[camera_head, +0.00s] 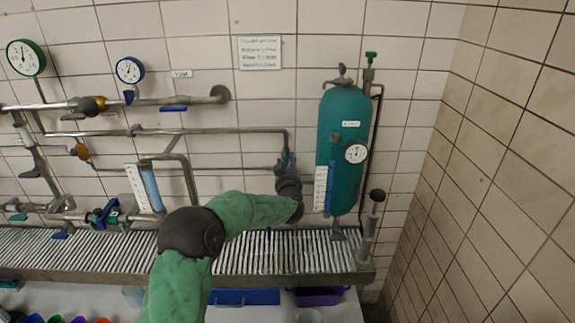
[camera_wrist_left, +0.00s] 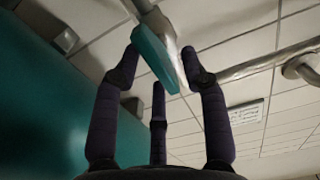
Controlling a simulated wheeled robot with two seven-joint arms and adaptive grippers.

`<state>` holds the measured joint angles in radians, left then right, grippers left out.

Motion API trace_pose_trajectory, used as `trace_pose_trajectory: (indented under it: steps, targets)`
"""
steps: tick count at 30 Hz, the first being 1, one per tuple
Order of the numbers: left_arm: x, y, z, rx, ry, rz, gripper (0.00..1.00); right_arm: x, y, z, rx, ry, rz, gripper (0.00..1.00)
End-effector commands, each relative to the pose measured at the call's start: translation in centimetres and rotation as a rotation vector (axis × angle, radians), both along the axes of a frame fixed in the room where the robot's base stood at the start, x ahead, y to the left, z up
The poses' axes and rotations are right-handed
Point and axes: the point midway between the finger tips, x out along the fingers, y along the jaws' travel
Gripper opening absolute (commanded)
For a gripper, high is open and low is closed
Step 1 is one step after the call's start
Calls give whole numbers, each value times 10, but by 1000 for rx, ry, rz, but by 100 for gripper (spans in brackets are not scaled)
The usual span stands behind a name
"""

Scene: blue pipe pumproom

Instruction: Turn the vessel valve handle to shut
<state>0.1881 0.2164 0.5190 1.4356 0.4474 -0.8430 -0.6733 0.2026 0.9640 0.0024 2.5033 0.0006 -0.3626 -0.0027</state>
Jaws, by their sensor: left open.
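The green-blue vessel (camera_head: 343,145) is fixed upright on the tiled wall, and its curved side fills the left of the left wrist view (camera_wrist_left: 35,100). A teal lever handle (camera_wrist_left: 153,57) sits on a grey pipe fitting beside the vessel; in the head view only a small teal bit of it (camera_head: 291,158) shows above my gripper. My left gripper (camera_head: 286,163) reaches up to it at the pipe end. In the left wrist view its dark fingers (camera_wrist_left: 163,62) are spread open, with the handle between the outer tips. I cannot tell whether they touch it. My right gripper is out of view.
Pipes with gauges (camera_head: 130,70) and other valves line the wall on the left. A gauge (camera_head: 356,152) and a blue-white level strip (camera_head: 321,188) sit at the vessel's front. A ribbed grey ledge (camera_head: 90,252) runs below, and a dark-knobbed post (camera_head: 373,225) stands at its right end.

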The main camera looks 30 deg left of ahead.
Motion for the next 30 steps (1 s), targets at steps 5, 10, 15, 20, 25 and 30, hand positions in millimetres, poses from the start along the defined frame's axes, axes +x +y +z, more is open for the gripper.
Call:
trace_pose_trajectory:
  steps: [5, 10, 15, 20, 25, 30]
  targets:
    - [8, 5, 0, 0, 0, 0, 44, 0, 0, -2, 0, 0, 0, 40]
    - [9, 6, 0, -1, 1, 0, 44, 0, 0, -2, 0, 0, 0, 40]
    - [9, 6, 0, 0, 0, 0, 30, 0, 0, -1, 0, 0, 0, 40]
    - [9, 6, 0, -1, 1, 0, 0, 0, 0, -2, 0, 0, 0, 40]
    - [9, 5, 0, 1, 2, 0, 0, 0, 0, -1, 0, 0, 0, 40]
    - [9, 5, 1, 25, 18, -1, 0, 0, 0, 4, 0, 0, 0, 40]
